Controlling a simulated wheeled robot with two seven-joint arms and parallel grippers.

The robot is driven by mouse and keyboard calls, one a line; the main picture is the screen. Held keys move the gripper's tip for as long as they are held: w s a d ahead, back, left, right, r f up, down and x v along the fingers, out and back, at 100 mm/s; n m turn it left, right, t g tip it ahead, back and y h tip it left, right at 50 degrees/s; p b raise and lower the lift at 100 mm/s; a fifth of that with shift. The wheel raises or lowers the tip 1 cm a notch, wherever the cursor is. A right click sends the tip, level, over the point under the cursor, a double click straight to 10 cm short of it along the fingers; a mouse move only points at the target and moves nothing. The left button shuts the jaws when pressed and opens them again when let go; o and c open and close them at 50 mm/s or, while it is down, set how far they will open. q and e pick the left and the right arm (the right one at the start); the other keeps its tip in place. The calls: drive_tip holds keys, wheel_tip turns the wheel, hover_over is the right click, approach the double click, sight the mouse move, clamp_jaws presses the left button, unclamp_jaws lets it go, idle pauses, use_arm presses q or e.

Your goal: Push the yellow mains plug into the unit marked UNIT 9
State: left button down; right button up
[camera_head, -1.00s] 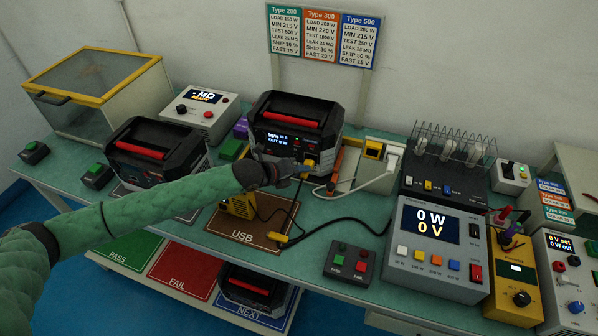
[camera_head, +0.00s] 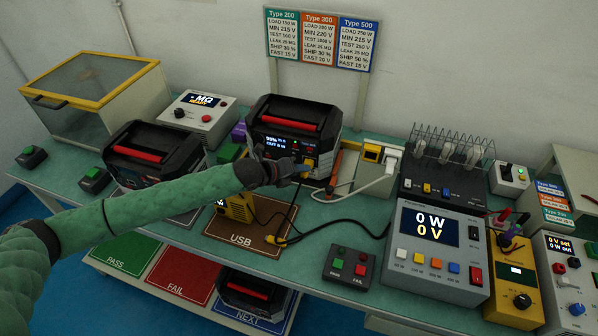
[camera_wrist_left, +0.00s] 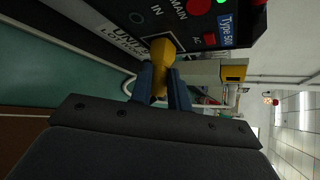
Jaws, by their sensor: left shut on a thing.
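The yellow mains plug (camera_wrist_left: 162,54) is gripped between the blue fingers of my left gripper (camera_wrist_left: 163,85). Its front end meets the front panel at the socket marked MAINS IN; I cannot tell how deep it is in. In the head view the plug (camera_head: 309,163) shows at the lower right of the black unit with a red handle (camera_head: 296,108), beside my left gripper (camera_head: 292,172). Its black cable hangs down to the bench. My right gripper is not in view.
A second black unit (camera_head: 152,152) stands to the left. A brown USB mat (camera_head: 250,240) with a yellow adapter (camera_head: 240,208) lies in front. A white socket box (camera_head: 375,178) with a white cable stands right of the unit, and a meter (camera_head: 440,262) stands front right.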

use_arm(q)
drive_tip(key=shift+w+d, duration=0.1)
drive_tip(key=shift+w, duration=0.35)
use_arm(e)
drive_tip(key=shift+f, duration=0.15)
use_arm(q)
drive_tip(key=c, duration=1.3)
unclamp_jaws()
drive_tip(key=shift+o, duration=0.2)
drive_tip(key=b+v, duration=0.3)
drive_tip(key=v, duration=0.4)
drive_tip(key=shift+s+a, duration=0.2)
drive_tip(key=shift+a, duration=0.05)
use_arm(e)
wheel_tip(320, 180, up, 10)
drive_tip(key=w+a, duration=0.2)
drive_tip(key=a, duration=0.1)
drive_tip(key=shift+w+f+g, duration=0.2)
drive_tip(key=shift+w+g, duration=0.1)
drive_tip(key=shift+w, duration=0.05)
use_arm(q)
drive_tip(key=shift+r, duration=0.1)
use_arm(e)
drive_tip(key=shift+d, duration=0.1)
